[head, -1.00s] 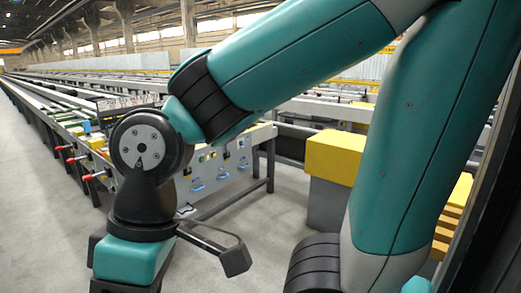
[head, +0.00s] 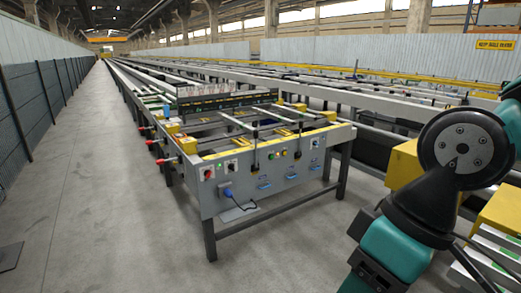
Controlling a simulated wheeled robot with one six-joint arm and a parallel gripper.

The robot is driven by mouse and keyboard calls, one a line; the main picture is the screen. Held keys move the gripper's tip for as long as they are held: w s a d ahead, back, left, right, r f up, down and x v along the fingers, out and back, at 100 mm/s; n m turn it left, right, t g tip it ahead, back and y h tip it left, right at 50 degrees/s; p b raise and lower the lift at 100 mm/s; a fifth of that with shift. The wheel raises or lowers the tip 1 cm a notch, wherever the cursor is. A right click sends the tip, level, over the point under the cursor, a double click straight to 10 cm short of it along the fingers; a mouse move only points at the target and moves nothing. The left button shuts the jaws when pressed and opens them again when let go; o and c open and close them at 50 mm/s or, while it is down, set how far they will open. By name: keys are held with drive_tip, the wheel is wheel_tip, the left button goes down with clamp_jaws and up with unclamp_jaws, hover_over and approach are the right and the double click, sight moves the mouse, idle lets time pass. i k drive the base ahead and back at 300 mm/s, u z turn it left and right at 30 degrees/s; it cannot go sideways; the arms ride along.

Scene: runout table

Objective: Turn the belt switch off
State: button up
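The front panel (head: 245,183) of the runout table faces me in the middle of the head view. On its left is a switch with a red knob (head: 208,173), and beside it a switch on a white plate (head: 232,166). Several small yellow, green and red round buttons (head: 284,154) sit right of centre. Another switch on a white plate (head: 314,143) is near the right end. The labels are too small to read, so I cannot tell which is the belt switch or its position. My arm is at the lower right, apart from the panel; my gripper's fingertips do not show.
Red-tipped fittings (head: 160,161) stick out along the table's left side. A blue plug (head: 228,193) hangs on the panel's lower left. Yellow blocks (head: 403,163) stand at the right. A fence (head: 35,105) runs along the left; the floor between is clear.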

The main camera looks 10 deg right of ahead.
sight(207, 173)
drive_tip(key=u, duration=0.6)
drive_tip(key=i, duration=0.8)
drive_tip(key=u, duration=0.5)
drive_tip(key=i, duration=0.7)
drive_tip(key=z, duration=0.7)
drive_tip(key=i, duration=0.55)
drive_tip(key=z, duration=0.9)
drive_tip(key=i, duration=0.25)
drive_tip(key=z, duration=0.3)
